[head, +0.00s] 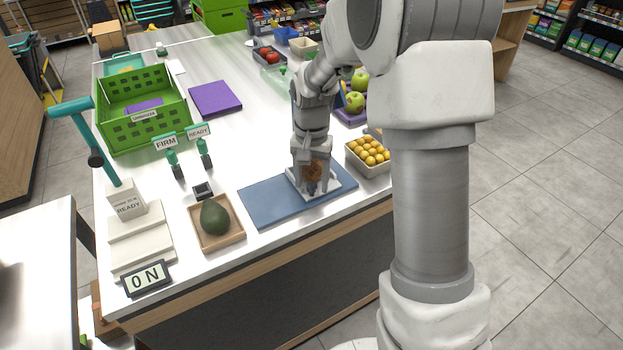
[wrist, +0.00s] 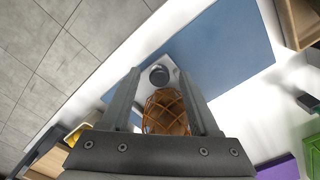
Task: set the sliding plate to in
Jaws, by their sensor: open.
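My gripper (head: 314,186) points down over a blue mat (head: 262,203) on the counter. In the wrist view (wrist: 160,78) its two fingers are apart. An orange-brown latticed object (wrist: 166,112) shows between them; whether they touch it is unclear. A round dark knob (wrist: 159,75) on a pale piece (wrist: 172,65) lies just beyond the fingertips, over the mat (wrist: 225,45). No part is labelled as the sliding plate, so I cannot tell which it is. Cream stepped slabs (head: 142,242) stand at the counter's left end, away from my gripper.
An ON sign (head: 147,278) stands in front. An avocado (head: 214,218) sits in a wooden tray (head: 232,241). A yellow-fruit box (head: 356,163) is right of the mat. A green crate (head: 150,131) stands behind.

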